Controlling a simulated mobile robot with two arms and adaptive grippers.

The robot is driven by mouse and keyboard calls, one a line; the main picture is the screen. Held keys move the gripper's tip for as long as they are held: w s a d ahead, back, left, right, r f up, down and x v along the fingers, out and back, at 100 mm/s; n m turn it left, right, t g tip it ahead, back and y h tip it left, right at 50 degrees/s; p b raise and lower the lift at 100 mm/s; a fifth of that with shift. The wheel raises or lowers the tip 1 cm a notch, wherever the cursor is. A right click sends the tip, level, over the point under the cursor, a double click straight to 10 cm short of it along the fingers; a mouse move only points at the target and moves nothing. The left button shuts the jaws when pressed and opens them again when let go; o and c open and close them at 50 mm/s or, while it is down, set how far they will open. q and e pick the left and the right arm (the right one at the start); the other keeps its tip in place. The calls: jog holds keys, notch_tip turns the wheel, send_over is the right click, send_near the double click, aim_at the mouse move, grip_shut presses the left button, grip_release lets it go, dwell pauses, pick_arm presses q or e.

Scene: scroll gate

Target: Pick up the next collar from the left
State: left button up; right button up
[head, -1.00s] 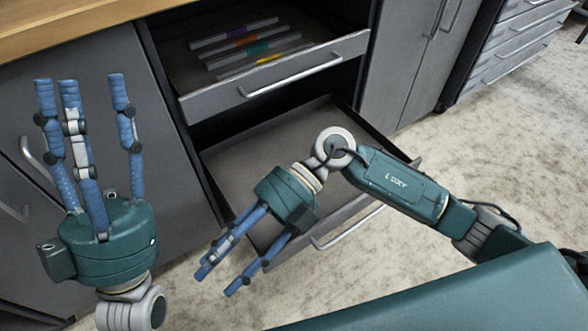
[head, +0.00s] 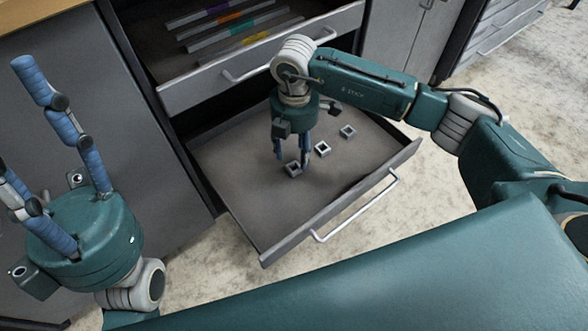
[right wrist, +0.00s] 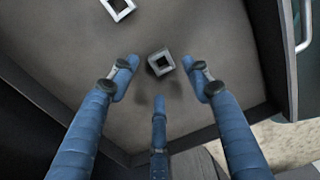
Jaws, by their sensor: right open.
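Three small grey square collars with open centres stand in a row in the lower drawer. The left collar (head: 293,169) is nearest, then the middle collar (head: 323,149) and the right collar (head: 347,131). My right gripper (head: 291,160) points down, open, over the left collar, partly covering it. In the right wrist view, the left collar (right wrist: 160,62) lies between the spread fingertips (right wrist: 159,76), with gaps visible on both sides. Another collar (right wrist: 118,8) is cut by the top edge. My left gripper (head: 30,120) is open and empty, fingers up, partly out of frame.
The lower drawer (head: 250,215) is pulled out, with a bare floor around the collars and low walls. The upper drawer (head: 270,57) is partly open above it, holding several grey bars with coloured marks. Its handle (head: 245,72) is close to my right wrist.

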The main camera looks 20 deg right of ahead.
aim_at(295, 163)
jog(key=shift+f, duration=0.5)
notch_tip(295, 163, down, 5)
jog(key=b, duration=0.3)
jog(key=shift+d+r, duration=0.1)
jog(key=shift+r, duration=0.1)
jog(key=shift+f, duration=0.1)
grip_shut()
